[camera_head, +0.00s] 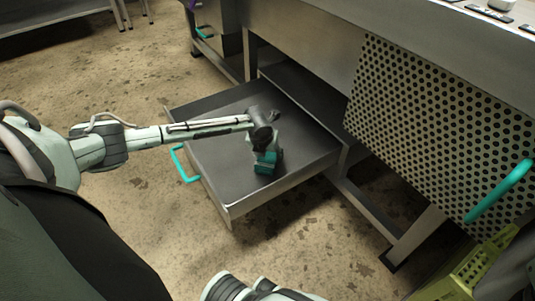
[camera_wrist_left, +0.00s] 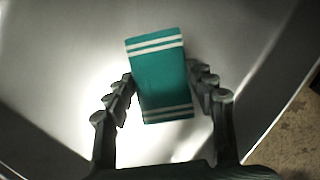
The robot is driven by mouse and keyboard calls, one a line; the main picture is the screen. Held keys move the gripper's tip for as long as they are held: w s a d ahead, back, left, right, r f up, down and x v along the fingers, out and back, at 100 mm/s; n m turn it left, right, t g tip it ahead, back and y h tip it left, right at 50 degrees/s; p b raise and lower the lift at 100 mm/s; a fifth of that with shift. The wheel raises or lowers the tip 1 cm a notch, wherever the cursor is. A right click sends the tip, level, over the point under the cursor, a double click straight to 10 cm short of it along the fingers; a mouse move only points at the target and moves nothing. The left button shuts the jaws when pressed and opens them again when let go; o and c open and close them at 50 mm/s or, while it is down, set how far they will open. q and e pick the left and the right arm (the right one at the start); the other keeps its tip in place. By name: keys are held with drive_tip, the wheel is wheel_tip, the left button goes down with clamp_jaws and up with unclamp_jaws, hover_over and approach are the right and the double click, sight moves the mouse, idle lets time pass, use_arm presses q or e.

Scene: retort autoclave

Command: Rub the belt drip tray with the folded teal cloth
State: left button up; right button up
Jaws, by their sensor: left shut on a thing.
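The belt drip tray (camera_head: 209,158) is a shallow grey metal drawer pulled out from under the machine, with a teal handle (camera_head: 181,164) on its left side. My left gripper (camera_head: 264,150) reaches down into it, over the near right part. It is shut on the folded teal cloth (camera_head: 266,163). In the left wrist view the cloth (camera_wrist_left: 160,80) is a teal block with white stripes between the two fingers, above the tray's bare metal floor (camera_wrist_left: 60,70). I cannot tell whether the cloth touches the floor. My right gripper is not in view.
A perforated metal panel (camera_head: 430,120) with a teal handle (camera_head: 500,190) stands right of the tray. A yellow-green crate (camera_head: 465,272) is at the lower right. The counter (camera_head: 400,38) overhangs the tray's back. Stained floor (camera_head: 130,205) is open to the left.

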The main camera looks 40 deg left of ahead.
use_arm(q)
drive_tip(key=shift+f+b, duration=0.45)
drive_tip(key=shift+f, duration=0.5)
drive_tip(key=shift+w+a+r, duration=0.1)
drive_tip(key=shift+w+a, duration=0.15)
drive_tip(key=shift+a, duration=0.35)
drive_tip(key=shift+w+a, duration=0.3)
drive_tip(key=shift+a, duration=0.35)
drive_tip(key=shift+w+a+r, duration=0.1)
drive_tip(key=shift+w+a, duration=0.15)
drive_tip(key=shift+a, duration=0.35)
drive_tip(key=shift+d+f, duration=0.1)
drive_tip(key=shift+f, duration=0.05)
drive_tip(key=shift+s+d+p, duration=0.25)
drive_tip(key=shift+d+p, duration=0.25)
drive_tip(key=shift+s+d+p, duration=0.25)
drive_tip(key=shift+d+p, duration=0.2)
drive_tip(key=shift+s+d+f+p, duration=0.1)
drive_tip(key=shift+s+d+p, duration=0.1)
drive_tip(key=shift+d, duration=0.15)
drive_tip(key=shift+s+d+p, duration=0.1)
drive_tip(key=shift+d+p, duration=0.1)
drive_tip(key=shift+d, duration=0.1)
drive_tip(key=shift+s+d+f, duration=0.1)
drive_tip(key=shift+d+f, duration=0.1)
drive_tip(key=shift+d, duration=0.05)
wheel_tip(320, 180, up, 6)
drive_tip(key=p, duration=0.6)
drive_tip(key=shift+a+r, duration=0.1)
